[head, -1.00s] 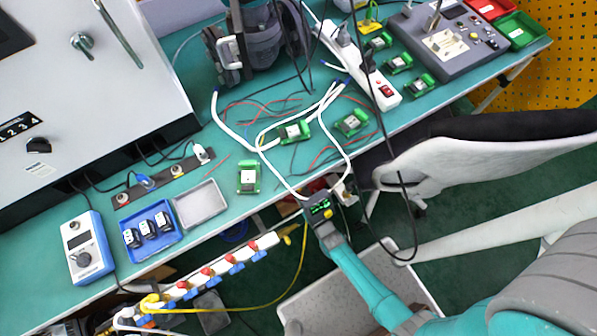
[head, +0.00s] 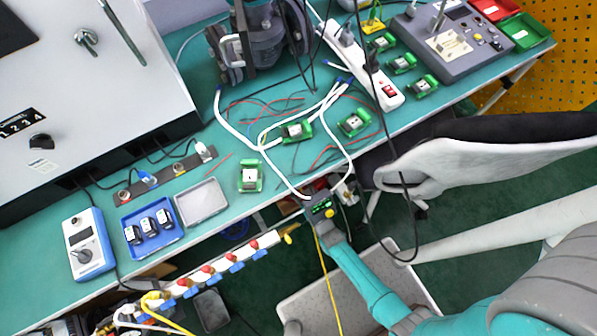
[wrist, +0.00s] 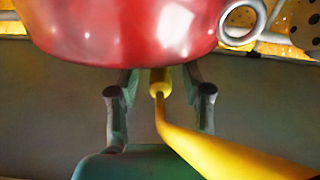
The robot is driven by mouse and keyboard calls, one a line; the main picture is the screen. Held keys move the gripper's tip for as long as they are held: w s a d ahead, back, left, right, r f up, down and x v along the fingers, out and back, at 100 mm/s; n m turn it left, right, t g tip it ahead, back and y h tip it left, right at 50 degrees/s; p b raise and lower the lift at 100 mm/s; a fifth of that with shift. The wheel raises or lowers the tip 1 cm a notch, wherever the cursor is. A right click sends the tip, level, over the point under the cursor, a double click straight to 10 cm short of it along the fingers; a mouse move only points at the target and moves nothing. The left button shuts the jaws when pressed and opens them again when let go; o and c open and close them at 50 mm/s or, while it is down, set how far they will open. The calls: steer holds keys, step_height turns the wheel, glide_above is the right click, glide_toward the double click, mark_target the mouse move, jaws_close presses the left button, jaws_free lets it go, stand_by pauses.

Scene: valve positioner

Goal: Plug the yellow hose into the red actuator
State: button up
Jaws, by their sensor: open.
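In the wrist view, the rounded, glossy red actuator (wrist: 125,30) fills the top of the picture. The yellow hose (wrist: 235,155) comes in from the lower right and ends in a yellow fitting (wrist: 160,82) between my fingers. My gripper (wrist: 160,92) is open, with a finger on each side of the fitting and gaps showing. The fitting's far end passes out of sight under the red body, so I cannot tell whether it is seated. In the head view, the yellow hose (head: 326,280) hangs below my gripper (head: 345,190); the fingertips are unclear there.
The green bench (head: 225,150) carries white cables (head: 235,128), a power strip (head: 365,70) and several green circuit modules (head: 250,177). A row of red-topped valves (head: 206,270) runs below its front edge. A white chair (head: 470,160) stands right of my arm.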

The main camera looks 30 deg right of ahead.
steer(key=shift+s, duration=0.15)
steer(key=s, duration=1.1)
steer(key=shift+s, duration=0.35)
steer(key=s+r+g, duration=0.2)
steer(key=s+r, duration=1)
steer(key=r, duration=0.3)
steer(key=s+r, duration=0.2)
steer(key=r, duration=0.7)
steer(key=s+r+m+g, duration=0.1)
steer(key=s+r, duration=0.2)
steer(key=r, duration=0.7)
steer(key=shift+r+m, duration=0.25)
steer(key=shift+m, duration=0.05)
